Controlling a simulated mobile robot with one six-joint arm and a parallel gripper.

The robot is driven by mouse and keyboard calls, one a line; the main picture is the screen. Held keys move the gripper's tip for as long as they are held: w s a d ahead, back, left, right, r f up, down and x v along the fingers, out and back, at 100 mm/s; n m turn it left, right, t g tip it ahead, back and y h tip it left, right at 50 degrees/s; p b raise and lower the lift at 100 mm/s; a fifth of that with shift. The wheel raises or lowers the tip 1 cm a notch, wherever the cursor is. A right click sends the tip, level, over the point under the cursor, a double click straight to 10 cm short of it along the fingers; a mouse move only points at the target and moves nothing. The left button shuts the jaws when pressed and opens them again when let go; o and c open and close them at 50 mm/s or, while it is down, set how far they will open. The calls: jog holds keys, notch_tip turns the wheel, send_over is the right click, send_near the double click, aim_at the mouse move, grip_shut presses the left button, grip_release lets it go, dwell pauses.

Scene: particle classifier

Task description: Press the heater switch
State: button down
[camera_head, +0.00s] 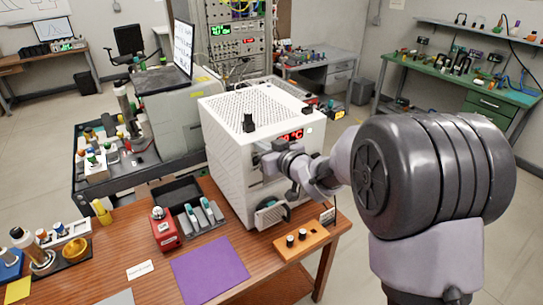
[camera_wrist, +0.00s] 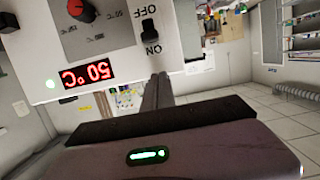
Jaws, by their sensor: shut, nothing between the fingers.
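The heater is a white box with a perforated top (camera_head: 245,115) on the wooden table. Contact cannot be made out. In the head view my gripper (camera_head: 268,161) is at the heater's front, and my wrist hides the switch.
An orange block with black knobs (camera_head: 300,241), a red device (camera_head: 165,229) and a purple mat (camera_head: 210,268) lie on the table. Open floor is to the right.

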aim_at(254, 154)
jog(key=shift+w+a+f+b, duration=0.15)
jog(key=shift+f+b, duration=0.25)
jog(key=shift+f, duration=0.65)
jog(key=shift+w+a+f+b, duration=0.15)
jog(key=shift+f+b, duration=0.25)
jog(key=shift+f, duration=0.65)
jog(key=shift+d, duration=0.1)
notch_tip(254, 154, down, 3)
jog(key=b, duration=0.2)
jog(key=shift+b, duration=0.3)
